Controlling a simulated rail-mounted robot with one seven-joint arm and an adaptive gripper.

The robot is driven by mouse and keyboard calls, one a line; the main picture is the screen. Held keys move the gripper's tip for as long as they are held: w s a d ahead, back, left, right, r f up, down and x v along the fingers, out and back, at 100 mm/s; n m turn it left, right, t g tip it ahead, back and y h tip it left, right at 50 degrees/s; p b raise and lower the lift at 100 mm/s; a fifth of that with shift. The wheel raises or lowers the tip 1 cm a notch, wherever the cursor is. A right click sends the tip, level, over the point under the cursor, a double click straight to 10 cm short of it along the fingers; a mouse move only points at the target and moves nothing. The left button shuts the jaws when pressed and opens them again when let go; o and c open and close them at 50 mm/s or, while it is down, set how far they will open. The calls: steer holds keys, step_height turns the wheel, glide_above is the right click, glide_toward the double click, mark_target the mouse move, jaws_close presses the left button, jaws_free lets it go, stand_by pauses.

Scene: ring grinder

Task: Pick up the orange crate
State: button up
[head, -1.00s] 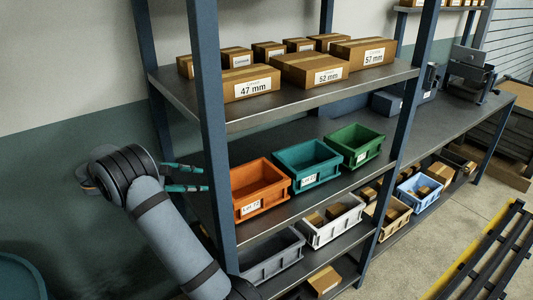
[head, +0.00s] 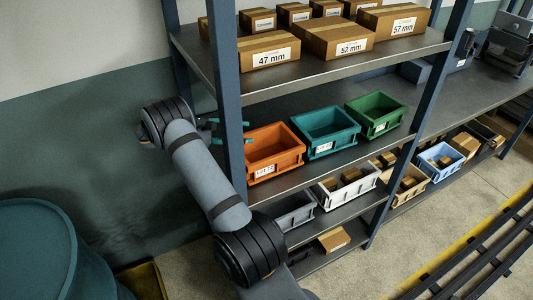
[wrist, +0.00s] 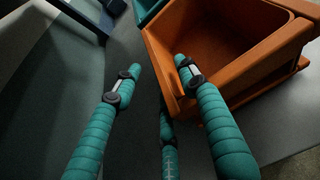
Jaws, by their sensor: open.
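The orange crate (head: 281,166) is an open, empty bin with a white label on its front. It sits upright at the left end of the middle shelf. My gripper (head: 244,133) is at its left side, partly hidden behind the blue rack post. In the wrist view, my gripper (wrist: 158,68) has its teal fingers spread apart. The right finger overlaps the near wall of the orange crate (wrist: 225,32), while the left finger is outside it over the grey surface. I cannot tell whether any finger touches the wall.
A teal crate (head: 327,129) and a green crate (head: 381,118) stand to the right on the same shelf. Cardboard boxes (head: 334,42) fill the shelf above. The rack post (head: 228,80) stands in front of my gripper. Grey and white bins are below.

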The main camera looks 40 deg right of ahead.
mark_target(256, 134)
steer(key=p+x, duration=0.1)
steer(key=x, duration=0.5)
steer(key=c, duration=0.4)
jaws_close()
stand_by(0.4)
